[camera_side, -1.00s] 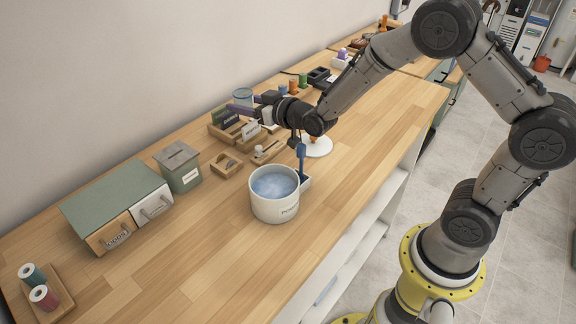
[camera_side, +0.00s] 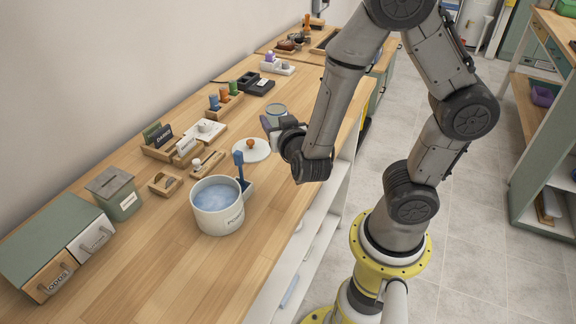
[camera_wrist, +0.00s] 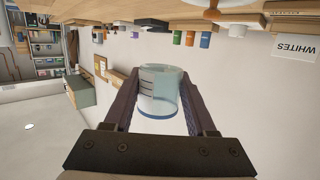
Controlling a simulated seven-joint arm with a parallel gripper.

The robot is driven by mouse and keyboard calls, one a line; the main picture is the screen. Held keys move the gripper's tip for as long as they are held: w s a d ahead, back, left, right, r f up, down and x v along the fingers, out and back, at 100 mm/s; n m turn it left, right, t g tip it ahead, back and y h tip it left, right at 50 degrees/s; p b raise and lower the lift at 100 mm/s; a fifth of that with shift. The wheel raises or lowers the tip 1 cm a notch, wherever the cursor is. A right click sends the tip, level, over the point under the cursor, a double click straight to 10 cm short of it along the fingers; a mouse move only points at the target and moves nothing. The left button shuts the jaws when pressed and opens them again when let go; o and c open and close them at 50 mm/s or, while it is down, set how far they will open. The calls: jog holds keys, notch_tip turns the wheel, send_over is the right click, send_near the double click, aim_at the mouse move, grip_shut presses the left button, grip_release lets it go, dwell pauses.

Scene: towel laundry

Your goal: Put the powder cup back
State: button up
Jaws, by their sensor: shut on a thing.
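My gripper (camera_wrist: 160,98) is shut on a clear cup (camera_wrist: 159,92) with dark marks on its side and a blue band at one end. The cup also shows in the side view (camera_side: 277,111), held in the air above the bench. My gripper (camera_side: 271,126) is partly hidden there by my wrist. I cannot tell whether anything is in the cup. A white tub (camera_side: 219,224) labelled as powder stands open on the bench, with pale blue powder (camera_side: 214,196) inside. A blue upright handle (camera_side: 239,168) stands at a small dark blue holder (camera_side: 248,187) on the tub's right side.
A white lid with an orange knob (camera_side: 251,150) lies behind the tub. Small wooden trays, card holders and colored bottles (camera_side: 225,99) line the wall side. A green box (camera_side: 116,195) and drawer unit (camera_side: 52,232) stand left. The bench right of the tub is clear.

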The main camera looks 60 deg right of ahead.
aim_at(288, 166)
jog(key=s, duration=0.1)
jog(key=s+a, duration=0.1)
jog(key=s+a+r, duration=0.1)
jog(key=s, duration=0.1)
dwell(0.3)
jog(key=shift+f, duration=4.85)
jog(key=shift+f+y, duration=0.15)
jog(key=shift+y, duration=0.15)
jog(key=o, duration=1.4)
jog(key=shift+c, duration=0.2)
